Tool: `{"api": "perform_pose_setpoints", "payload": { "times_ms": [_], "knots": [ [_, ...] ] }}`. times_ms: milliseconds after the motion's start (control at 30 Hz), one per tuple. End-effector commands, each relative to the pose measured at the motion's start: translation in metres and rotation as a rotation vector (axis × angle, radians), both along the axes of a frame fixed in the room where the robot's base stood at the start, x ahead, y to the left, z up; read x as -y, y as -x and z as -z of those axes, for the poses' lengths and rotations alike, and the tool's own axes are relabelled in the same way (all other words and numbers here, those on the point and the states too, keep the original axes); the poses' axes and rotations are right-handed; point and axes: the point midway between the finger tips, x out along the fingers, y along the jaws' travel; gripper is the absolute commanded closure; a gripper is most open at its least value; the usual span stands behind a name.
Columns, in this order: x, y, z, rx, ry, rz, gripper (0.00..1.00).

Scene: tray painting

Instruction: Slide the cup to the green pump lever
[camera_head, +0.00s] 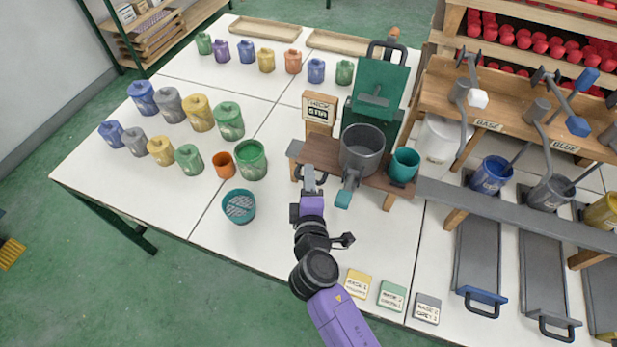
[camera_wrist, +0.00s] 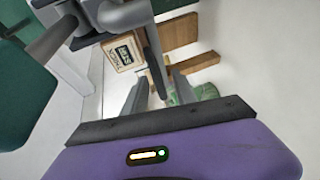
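My gripper (camera_head: 309,176) is in front of the brown wooden stand, left of the grey pot's teal-tipped lever (camera_head: 343,199). In the wrist view its two grey fingers (camera_wrist: 160,88) are apart with nothing held between them. A teal cup (camera_head: 404,166) stands upright at the right end of the stand, beside the large grey pot (camera_head: 362,150). A small orange cup (camera_head: 223,165) and a larger green cup (camera_head: 250,160) stand on the table to the left. I cannot tell which lever is the green pump lever; the teal-tipped one is closest in colour.
A green machine (camera_head: 378,85) with a dark handle rises behind the pot. A sign block (camera_head: 319,108) stands behind the stand (camera_head: 320,150). A teal strainer bowl (camera_head: 239,207) is at the front left. Paint pots and grey channels (camera_head: 478,255) fill the right. Labelled cards (camera_head: 392,296) lie in front.

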Motion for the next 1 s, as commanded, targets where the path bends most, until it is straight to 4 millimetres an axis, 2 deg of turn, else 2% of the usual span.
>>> {"api": "perform_pose_setpoints", "payload": {
  "times_ms": [333, 500, 1000],
  "knots": [
    [-0.0001, -0.0037, 0.0008, 0.0, 0.0, 0.0, 0.69],
    [-0.0002, -0.0036, 0.0009, 0.0, 0.0, 0.0, 1.0],
    [-0.0003, -0.0032, 0.0011, -0.001, 0.0, 0.0, 1.0]
  ]
}}
